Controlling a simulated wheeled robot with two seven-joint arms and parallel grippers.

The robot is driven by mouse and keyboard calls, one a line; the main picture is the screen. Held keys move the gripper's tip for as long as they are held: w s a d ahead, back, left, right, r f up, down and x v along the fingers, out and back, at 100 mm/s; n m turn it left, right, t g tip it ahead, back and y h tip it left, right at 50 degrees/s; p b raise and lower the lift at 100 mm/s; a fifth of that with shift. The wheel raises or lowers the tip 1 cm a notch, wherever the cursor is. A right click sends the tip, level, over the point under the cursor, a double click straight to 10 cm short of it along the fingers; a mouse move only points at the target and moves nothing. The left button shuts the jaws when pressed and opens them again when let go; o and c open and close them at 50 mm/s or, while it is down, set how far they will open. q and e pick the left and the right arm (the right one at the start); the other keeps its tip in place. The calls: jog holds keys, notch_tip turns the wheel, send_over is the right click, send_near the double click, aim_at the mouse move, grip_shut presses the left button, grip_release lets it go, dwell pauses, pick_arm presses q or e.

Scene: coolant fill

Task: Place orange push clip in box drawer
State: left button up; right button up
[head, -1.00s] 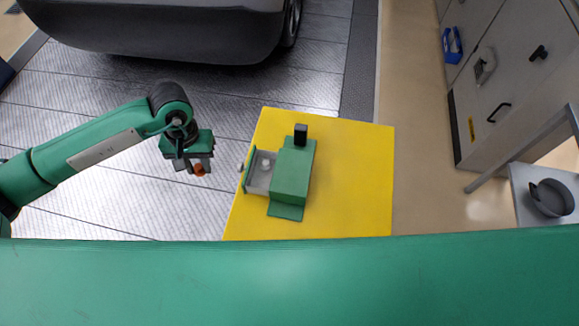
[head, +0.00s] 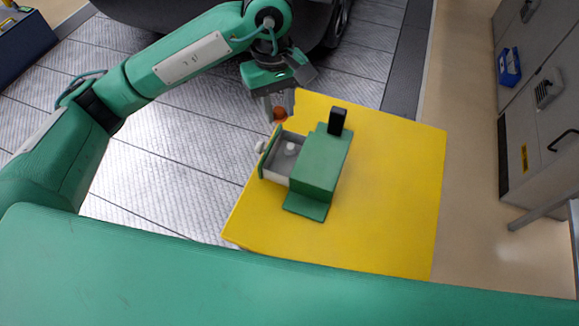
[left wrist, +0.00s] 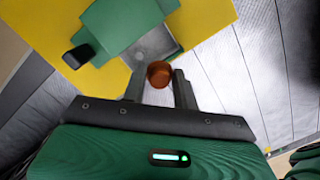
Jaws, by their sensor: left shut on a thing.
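The orange push clip (head: 280,114) is between the fingers of my left gripper (head: 279,106), which is shut on it. In the head view it hangs just beyond the open drawer's far side, near the yellow table's edge. In the left wrist view the clip (left wrist: 159,74) shows as a round orange-brown top between the fingertips (left wrist: 158,88). The green box (head: 320,163) stands on the yellow table with its grey drawer (head: 277,166) pulled out to the left. A small white piece (head: 291,149) lies in the drawer. My right gripper is not in view.
The yellow table (head: 395,190) has free room right of the box. A black block (head: 337,121) stands at the box's far end. A car (head: 180,15) is behind, and grey cabinets (head: 545,110) with a blue bin (head: 509,67) stand at right.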

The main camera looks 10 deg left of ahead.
pick_arm(q)
jog(key=p, duration=0.3)
send_over(283, 171)
notch_tip(283, 171, down, 15)
jog(key=shift+w+a+f, duration=0.1)
jog(key=shift+w+a, duration=0.05)
notch_tip(283, 171, down, 4)
jog(key=shift+f+p, duration=0.15)
jog(key=shift+p, duration=0.3)
jog(key=shift+f+b, duration=0.35)
jog(key=o, duration=0.5)
jog(key=shift+r, duration=0.1)
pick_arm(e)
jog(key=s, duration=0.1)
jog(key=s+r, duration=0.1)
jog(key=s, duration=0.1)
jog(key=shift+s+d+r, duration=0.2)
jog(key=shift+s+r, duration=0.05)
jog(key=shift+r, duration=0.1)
